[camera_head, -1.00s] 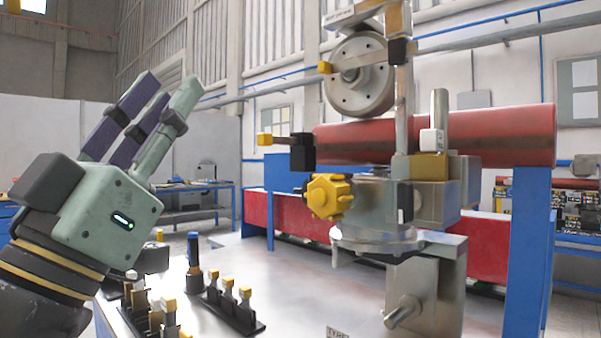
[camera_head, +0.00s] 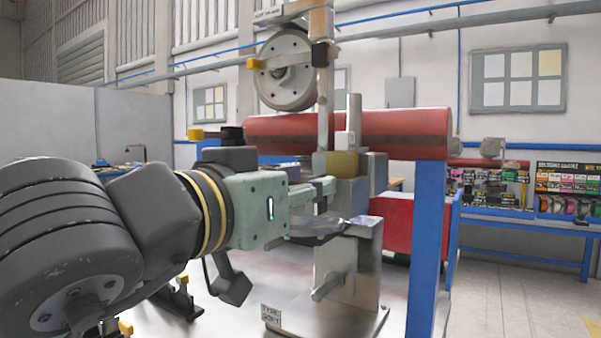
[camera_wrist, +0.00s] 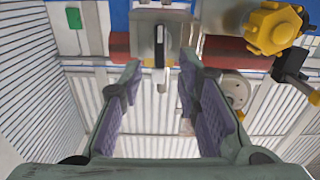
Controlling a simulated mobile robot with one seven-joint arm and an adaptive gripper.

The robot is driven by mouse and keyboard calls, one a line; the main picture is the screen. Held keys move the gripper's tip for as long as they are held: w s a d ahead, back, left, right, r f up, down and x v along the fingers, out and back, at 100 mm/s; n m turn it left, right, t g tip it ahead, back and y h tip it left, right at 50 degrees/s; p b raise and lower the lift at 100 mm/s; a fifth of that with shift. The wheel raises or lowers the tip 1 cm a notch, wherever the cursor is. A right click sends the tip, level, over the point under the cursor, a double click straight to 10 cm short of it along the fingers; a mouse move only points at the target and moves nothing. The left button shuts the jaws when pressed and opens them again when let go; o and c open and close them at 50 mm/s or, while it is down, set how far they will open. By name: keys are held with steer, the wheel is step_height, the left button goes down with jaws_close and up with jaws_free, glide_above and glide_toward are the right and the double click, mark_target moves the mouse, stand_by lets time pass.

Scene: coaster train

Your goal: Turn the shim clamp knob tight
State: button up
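A lobed yellow knob (camera_wrist: 273,27) shows at the upper right of the wrist view, outside my fingers; I cannot tell whether it is the shim clamp knob. My arm hides it in the head view. My gripper (camera_head: 338,205) reaches right, in front of the metal fixture (camera_head: 350,250). In the wrist view my gripper (camera_wrist: 160,72) is open and empty, its two fingers apart. A metal block (camera_wrist: 160,36) with a dark upright lever (camera_wrist: 159,46) lies beyond and between the fingertips. I cannot tell whether they touch anything.
A long red cylinder (camera_head: 400,128) lies behind the fixture, and a round metal wheel (camera_head: 287,85) stands above it. A blue post (camera_head: 427,250) stands to the right. My arm covers much of the bench's left side. Open floor (camera_head: 510,290) lies at the right.

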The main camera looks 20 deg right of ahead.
steer(key=shift+x, duration=1.3)
steer(key=shift+c, duration=0.4)
jaws_close()
